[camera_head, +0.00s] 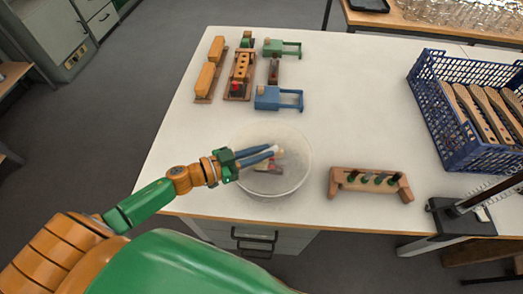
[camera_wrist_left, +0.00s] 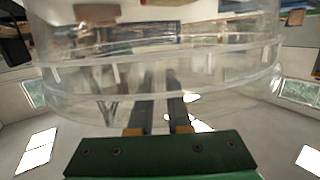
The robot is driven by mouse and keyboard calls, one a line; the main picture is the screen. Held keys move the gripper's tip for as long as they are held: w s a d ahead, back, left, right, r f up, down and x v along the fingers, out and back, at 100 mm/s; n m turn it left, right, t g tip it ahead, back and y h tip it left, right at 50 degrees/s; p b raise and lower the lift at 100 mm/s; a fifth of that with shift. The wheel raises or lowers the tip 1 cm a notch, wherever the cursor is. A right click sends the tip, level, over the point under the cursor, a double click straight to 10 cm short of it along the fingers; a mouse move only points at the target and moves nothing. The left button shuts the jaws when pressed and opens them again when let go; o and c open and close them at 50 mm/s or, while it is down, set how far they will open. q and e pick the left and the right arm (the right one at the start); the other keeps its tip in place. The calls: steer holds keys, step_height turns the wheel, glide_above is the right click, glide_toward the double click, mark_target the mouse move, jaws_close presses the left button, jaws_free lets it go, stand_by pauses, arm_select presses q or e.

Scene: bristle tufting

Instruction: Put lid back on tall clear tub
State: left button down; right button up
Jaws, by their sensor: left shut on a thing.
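The tall clear tub (camera_head: 300,178) stands near the front edge of the white table, with small reddish and brown things showing through it. My left gripper (camera_head: 270,152) reaches in from the left, its blue fingers over the tub's upper part. It is shut on the clear lid, whose outline I can hardly tell from the tub's rim in the head view. In the left wrist view, the ringed clear plastic of the lid (camera_wrist_left: 85,75) fills the space around the fingers (camera_wrist_left: 160,115). I cannot tell whether the lid touches the tub. My right gripper is not in view.
A wooden rack (camera_head: 370,187) with dark pegs stands right of the tub. A blue crate (camera_head: 437,118) of wooden brushes is at the far right, above a dark stand (camera_head: 450,215). Wooden and coloured fixtures (camera_head: 240,75) stand at the back left. Table between them is clear.

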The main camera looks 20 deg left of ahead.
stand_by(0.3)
arm_select(q)
steer(key=shift+c, duration=1.5)
jaws_free()
step_height(320, 180, up, 7)
steer(key=p, duration=0.7)
steer(key=shift+r+p, duration=0.1)
steer(key=shift+p, duration=0.25)
steer(key=shift+c, duration=0.3)
jaws_close()
